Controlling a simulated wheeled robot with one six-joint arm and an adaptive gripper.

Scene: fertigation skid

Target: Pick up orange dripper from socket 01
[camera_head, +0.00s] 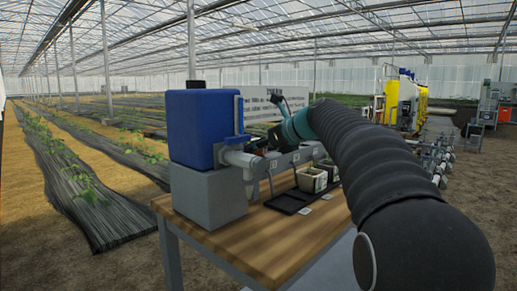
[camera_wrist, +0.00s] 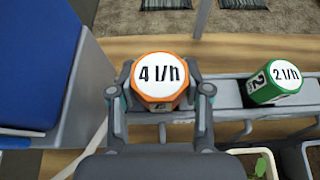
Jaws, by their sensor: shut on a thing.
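The orange dripper (camera_wrist: 160,80) has a white top marked "4 l/h" and sits between the two fingers of my gripper (camera_wrist: 165,92) in the wrist view. The fingers are shut on it from left and right. It is over the grey rail (camera_wrist: 228,92); my gripper hides what is under it, so I cannot tell whether it still sits in socket 01. In the head view my gripper (camera_head: 264,142) is at the rail beside the blue tank, and the dripper cannot be made out there.
A green dripper (camera_wrist: 272,82) marked "2 l/h" stands on the rail to the right. The blue tank (camera_head: 200,125) stands close on the left, on a grey block (camera_head: 210,192). Potted plants (camera_head: 311,179) and a black tray (camera_head: 290,201) are on the wooden table (camera_head: 270,240).

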